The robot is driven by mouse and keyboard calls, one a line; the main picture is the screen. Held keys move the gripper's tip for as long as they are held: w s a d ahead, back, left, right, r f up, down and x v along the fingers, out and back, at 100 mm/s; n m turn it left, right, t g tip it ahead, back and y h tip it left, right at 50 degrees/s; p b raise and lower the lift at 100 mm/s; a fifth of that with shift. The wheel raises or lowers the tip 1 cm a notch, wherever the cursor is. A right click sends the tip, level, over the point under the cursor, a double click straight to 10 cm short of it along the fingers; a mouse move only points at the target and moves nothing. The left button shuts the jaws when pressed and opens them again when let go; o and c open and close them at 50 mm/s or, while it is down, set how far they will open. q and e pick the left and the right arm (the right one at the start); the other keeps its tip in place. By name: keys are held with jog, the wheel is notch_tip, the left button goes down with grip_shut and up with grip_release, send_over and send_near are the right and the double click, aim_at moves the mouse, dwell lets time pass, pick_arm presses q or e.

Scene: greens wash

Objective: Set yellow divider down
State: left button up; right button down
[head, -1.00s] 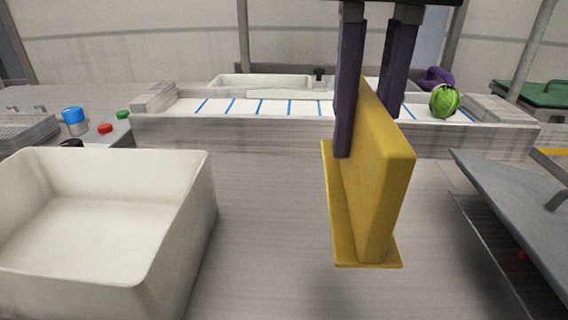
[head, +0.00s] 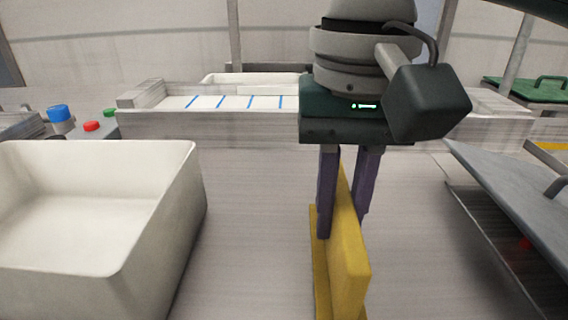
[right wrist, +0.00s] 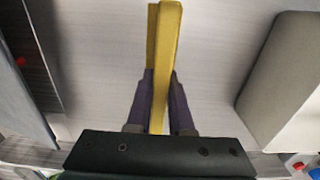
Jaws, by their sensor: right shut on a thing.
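The yellow divider (head: 347,262) is an upright panel with a flat base flange, in the lower middle of the head view. My right gripper (head: 343,225) is above it, with its two purple fingers shut on the panel's two sides. In the right wrist view the divider (right wrist: 167,50) runs lengthwise between the fingers. The divider's lower end is cut off by the head view's bottom edge, and I cannot tell whether its base touches the counter. My left gripper is not in view.
A white bin (head: 150,240) stands to the left, and a grey slanted panel (head: 515,200) to the right. A trough with blue stripes (head: 235,102) runs along the back. Red and blue knobs (head: 92,126) sit at far left.

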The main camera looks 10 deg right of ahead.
jog(key=c, duration=0.8)
grip_release()
notch_tip(320, 180, up, 12)
jog(key=p, duration=0.3)
jog(key=shift+r, duration=0.1)
